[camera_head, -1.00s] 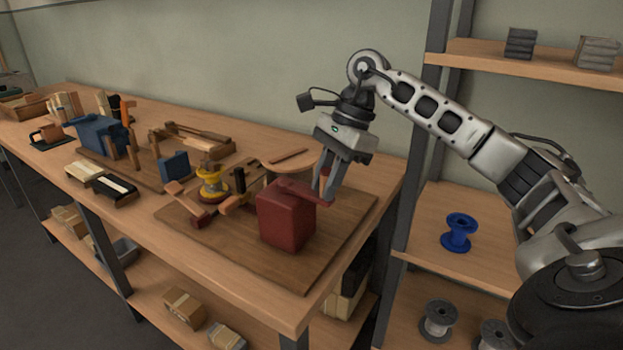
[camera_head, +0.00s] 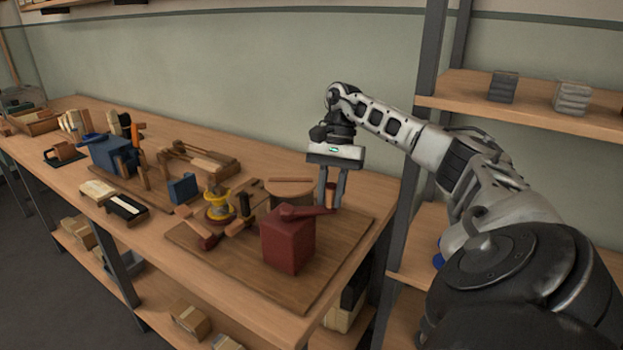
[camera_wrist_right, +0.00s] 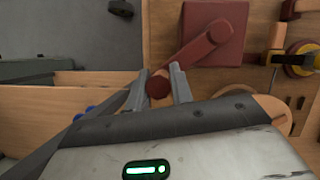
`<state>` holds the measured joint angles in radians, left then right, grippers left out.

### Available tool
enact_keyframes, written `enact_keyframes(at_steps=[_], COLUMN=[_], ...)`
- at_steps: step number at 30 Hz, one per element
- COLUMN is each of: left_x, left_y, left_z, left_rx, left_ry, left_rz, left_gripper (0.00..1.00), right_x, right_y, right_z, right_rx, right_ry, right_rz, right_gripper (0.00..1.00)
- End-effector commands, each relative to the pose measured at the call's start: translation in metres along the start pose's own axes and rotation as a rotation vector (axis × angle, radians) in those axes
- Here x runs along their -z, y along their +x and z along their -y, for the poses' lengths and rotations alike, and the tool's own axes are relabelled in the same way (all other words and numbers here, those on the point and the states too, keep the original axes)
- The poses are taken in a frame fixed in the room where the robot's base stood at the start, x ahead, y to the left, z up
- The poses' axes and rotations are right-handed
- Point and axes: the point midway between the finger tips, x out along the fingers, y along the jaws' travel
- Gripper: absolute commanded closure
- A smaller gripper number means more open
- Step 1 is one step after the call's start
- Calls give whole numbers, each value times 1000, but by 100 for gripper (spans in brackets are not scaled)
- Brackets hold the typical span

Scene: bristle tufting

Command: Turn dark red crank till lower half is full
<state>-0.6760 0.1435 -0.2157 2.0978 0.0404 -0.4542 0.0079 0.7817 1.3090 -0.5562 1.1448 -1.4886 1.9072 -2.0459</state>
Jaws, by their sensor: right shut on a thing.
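The dark red crank (camera_head: 306,213) lies across the top of a dark red box (camera_head: 288,243) on a brown board. Its arm points right in the head view. My right gripper (camera_head: 331,202) points down, with its fingers around the upright handle (camera_head: 331,193) at the crank's outer end. In the right wrist view the handle's round end (camera_wrist_right: 158,85) sits between the two fingertips (camera_wrist_right: 162,73), and the crank arm (camera_wrist_right: 196,50) runs up to the box (camera_wrist_right: 214,32). A round wooden disc (camera_head: 282,186) with a bar on it stands behind the box. I cannot make out its fill. My left gripper is out of view.
A yellow spool (camera_head: 217,211) and a dark red-headed tool (camera_head: 203,240) stand left of the box. A blue block (camera_head: 183,188) and a blue machine (camera_head: 112,154) are farther left. Shelves (camera_head: 540,108) stand on the right, beside my arm. The board's front right part is clear.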

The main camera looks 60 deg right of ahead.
Motion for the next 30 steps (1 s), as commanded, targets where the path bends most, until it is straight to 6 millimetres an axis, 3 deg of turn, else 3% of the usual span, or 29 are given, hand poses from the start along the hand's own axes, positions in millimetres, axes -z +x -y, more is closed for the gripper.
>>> enact_keyframes(at_steps=[7,23,24,25,26,30], left_x=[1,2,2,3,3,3], left_y=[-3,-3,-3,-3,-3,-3], left_z=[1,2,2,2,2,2], left_rx=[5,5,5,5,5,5], left_ry=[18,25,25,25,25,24], left_rz=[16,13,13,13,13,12], left_gripper=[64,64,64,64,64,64], right_x=[10,12,12,12,12,11], right_y=[-7,-7,-7,-7,-7,-6], right_z=[-10,-11,-11,-11,-10,-9], right_rx=[-23,-27,-27,-27,-27,-26], right_ry=[-35,-46,-46,-47,-48,-52], right_rz=[-7,-9,-9,-9,-8,-6], right_gripper=[100,100,69,61,56,56])
